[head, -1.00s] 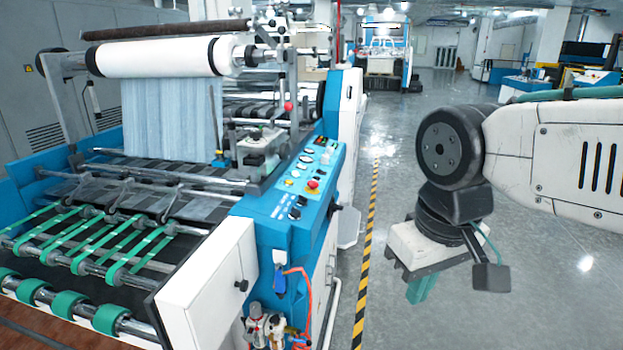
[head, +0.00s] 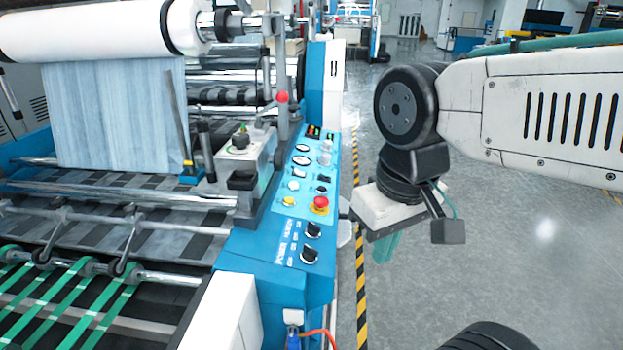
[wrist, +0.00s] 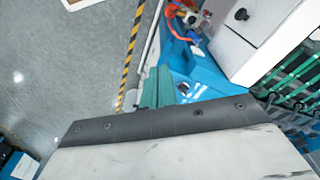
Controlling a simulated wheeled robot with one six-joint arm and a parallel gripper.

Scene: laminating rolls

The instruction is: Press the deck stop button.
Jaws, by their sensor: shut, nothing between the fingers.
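The deck stop button is a red mushroom knob on a yellow base (head: 320,204), on the light blue control panel (head: 268,209) of the laminating machine in the head view. My gripper (head: 386,250) hangs to the right of the panel, over the floor, apart from the button. Its teal fingers are shut with nothing between them. They also show in the wrist view (wrist: 156,88), pointing at the floor edge beside the blue machine side. I cannot make out the red button in the wrist view.
Black knobs (head: 310,230) and other switches sit around the button. A grey block with a green-black knob (head: 240,141) stands left of the panel. A white guard (head: 222,318) is at the front. A yellow-black floor stripe (head: 361,280) runs beside the machine; the floor to the right is open.

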